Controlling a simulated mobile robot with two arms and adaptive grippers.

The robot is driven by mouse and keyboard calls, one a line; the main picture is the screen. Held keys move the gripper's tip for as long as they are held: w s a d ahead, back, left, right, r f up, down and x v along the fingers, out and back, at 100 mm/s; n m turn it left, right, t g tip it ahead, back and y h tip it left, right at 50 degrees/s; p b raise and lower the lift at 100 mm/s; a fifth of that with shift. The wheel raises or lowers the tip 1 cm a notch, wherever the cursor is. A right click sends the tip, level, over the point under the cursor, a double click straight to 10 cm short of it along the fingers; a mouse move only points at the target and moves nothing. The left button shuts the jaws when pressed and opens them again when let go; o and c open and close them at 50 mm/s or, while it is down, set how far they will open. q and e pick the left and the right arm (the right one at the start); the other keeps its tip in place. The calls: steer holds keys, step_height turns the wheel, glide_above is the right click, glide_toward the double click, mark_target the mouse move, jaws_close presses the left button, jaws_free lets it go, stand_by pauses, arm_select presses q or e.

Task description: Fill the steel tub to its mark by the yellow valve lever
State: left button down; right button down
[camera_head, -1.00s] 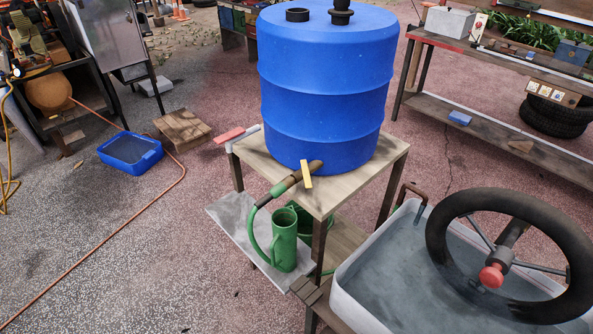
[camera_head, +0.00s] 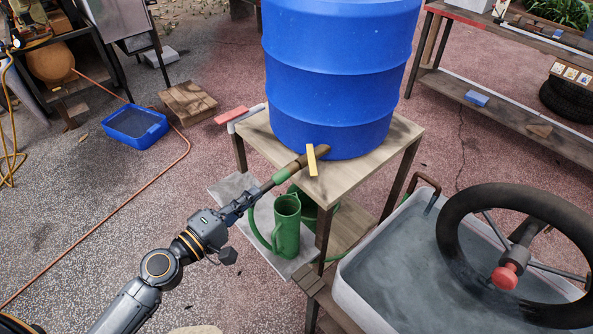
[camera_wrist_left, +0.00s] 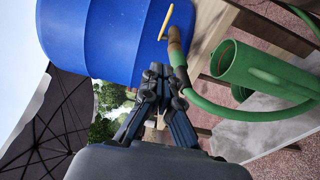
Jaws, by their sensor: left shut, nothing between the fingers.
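The yellow valve lever (camera_head: 311,160) sticks up across the brown spout at the foot of the blue barrel (camera_head: 335,85). It also shows in the left wrist view (camera_wrist_left: 165,20). A green hose (camera_wrist_left: 240,115) runs from the spout. The pale metal tub (camera_head: 345,291) stands at lower right; its inside is grey and I cannot make out a mark or water level. My left gripper (camera_head: 256,191) is shut and empty, beside the hose end of the spout, short of the lever. In the wrist view its fingertips (camera_wrist_left: 157,72) are together near the spout. My right gripper is not visible.
A black wheel with a red knob (camera_head: 503,278) overhangs the tub. Green watering cans (camera_head: 287,228) stand on the lower shelf beneath the spout. The wooden stand (camera_head: 395,150) carries the barrel. A blue tray (camera_head: 135,127) lies on open ground at left.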

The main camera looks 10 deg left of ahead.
arm_select(q)
steer(key=p, duration=0.3)
glide_toward(311, 161)
steer(key=w+a, duration=0.1)
steer(key=w, duration=0.2)
steer(key=shift+w+a, duration=0.1)
steer(key=shift+a, duration=0.3)
steer(key=d+p, duration=0.1)
steer(key=w+d, duration=0.1)
steer(key=d, duration=0.1)
steer(key=shift+w+f+p, duration=0.1)
steer(key=shift+p, duration=0.25)
steer(key=shift+w+d+f, duration=0.1)
steer(key=shift+d, duration=0.35)
steer(key=shift+w+d, duration=0.1)
steer(key=shift+d, duration=0.9)
steer(key=shift+a, duration=0.1)
